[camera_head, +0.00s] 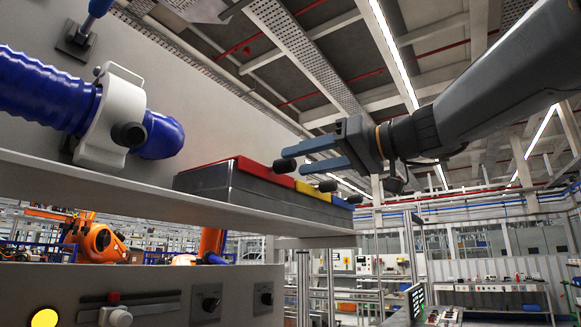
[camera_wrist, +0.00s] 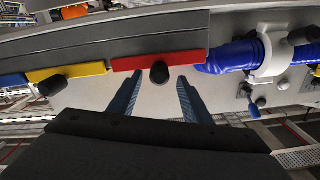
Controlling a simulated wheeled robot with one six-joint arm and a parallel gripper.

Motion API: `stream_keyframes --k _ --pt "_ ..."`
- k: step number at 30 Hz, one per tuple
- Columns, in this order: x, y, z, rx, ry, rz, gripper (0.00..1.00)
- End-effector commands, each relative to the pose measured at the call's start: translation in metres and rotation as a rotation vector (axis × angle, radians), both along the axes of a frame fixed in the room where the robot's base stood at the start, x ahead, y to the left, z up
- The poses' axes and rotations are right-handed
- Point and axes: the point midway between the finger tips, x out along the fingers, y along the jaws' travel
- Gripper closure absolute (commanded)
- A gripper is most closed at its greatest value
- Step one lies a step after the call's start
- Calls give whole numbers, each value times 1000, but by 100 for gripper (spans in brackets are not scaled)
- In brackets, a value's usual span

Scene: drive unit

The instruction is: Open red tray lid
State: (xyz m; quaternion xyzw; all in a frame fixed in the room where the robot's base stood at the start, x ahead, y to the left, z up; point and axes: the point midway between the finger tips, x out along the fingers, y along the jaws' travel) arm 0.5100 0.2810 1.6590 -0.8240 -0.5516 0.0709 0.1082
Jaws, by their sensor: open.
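The red lid (camera_head: 222,163) lies closed on the grey tray box (camera_head: 240,190), which stands on a shelf. Its black knob (camera_head: 285,166) sticks out near my fingertips. My gripper (camera_head: 297,159) is open and empty, with its blue fingers pointing left toward the red lid. In the wrist view the red lid (camera_wrist: 185,61) is straight ahead, and its knob (camera_wrist: 159,72) shows midway between the two fingertips (camera_wrist: 159,78). I cannot tell whether the knob is within the fingers' reach or just beyond it.
The yellow lid (camera_head: 310,189) and the blue lid (camera_head: 342,203) sit beside the red one, each with a black knob. A blue corrugated hose (camera_head: 45,86) in a white clamp (camera_head: 107,115) is at the left. The shelf edge (camera_head: 150,201) runs below the box.

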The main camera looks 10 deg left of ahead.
Motion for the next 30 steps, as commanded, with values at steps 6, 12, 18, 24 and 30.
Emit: stream_keyframes --k 6,12,18,24,30 --pt "12 31 1 -1 5 3 56" --pt "18 45 0 -2 3 1 56" --pt "20 47 -1 -1 3 0 56" --pt "20 46 -1 -1 4 -1 74" --pt "20 46 -1 -1 4 -1 100"
